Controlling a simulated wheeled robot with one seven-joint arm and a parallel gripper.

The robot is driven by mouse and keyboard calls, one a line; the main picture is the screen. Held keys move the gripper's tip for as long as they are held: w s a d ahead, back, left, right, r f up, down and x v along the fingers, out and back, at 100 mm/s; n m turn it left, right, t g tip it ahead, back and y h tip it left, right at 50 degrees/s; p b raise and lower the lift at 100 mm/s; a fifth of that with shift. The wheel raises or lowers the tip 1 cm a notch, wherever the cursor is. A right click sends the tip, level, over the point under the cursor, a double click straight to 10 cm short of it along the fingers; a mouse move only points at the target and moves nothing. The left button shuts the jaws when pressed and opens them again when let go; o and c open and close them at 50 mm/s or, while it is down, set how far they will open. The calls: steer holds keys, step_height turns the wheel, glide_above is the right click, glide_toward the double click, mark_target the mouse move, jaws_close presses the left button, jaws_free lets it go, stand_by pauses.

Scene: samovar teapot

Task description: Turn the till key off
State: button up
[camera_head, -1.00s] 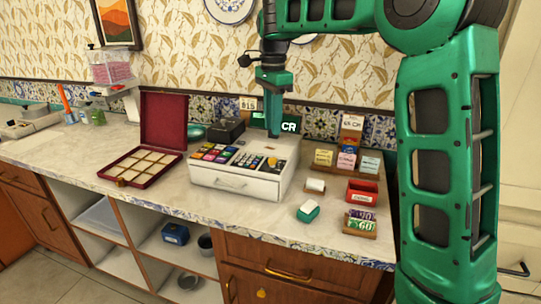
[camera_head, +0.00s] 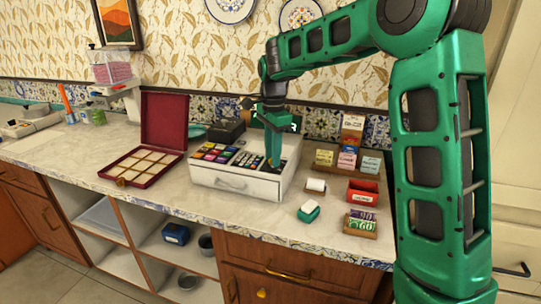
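The white till (camera_head: 238,182) stands on the counter, with colored keys (camera_head: 216,153) and dark keys on its sloped top and a drawer in its front. My green gripper (camera_head: 273,165) points down at the right end of the key panel, at or just above the surface. The till key is not visible; my gripper covers that part of the panel. The till's display (camera_head: 295,124) is mostly hidden behind my gripper. I cannot tell how far apart the fingers are or whether they hold anything.
An open dark red box (camera_head: 150,163) lies left of the till. To the right stand a wooden rack of small boxes (camera_head: 347,160), a red box (camera_head: 363,191), a teal-and-white item (camera_head: 308,211) and a card tray (camera_head: 360,224). The counter (camera_head: 170,197) is clear in front of the till.

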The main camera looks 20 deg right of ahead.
jaws_close()
steer(key=shift+a, duration=0.1)
steer(key=shift+r, duration=0.1)
steer(key=n, duration=0.4)
steer(key=shift+w, duration=0.1)
steer(key=shift+r+n, duration=0.1)
steer(key=shift+n, duration=2.4)
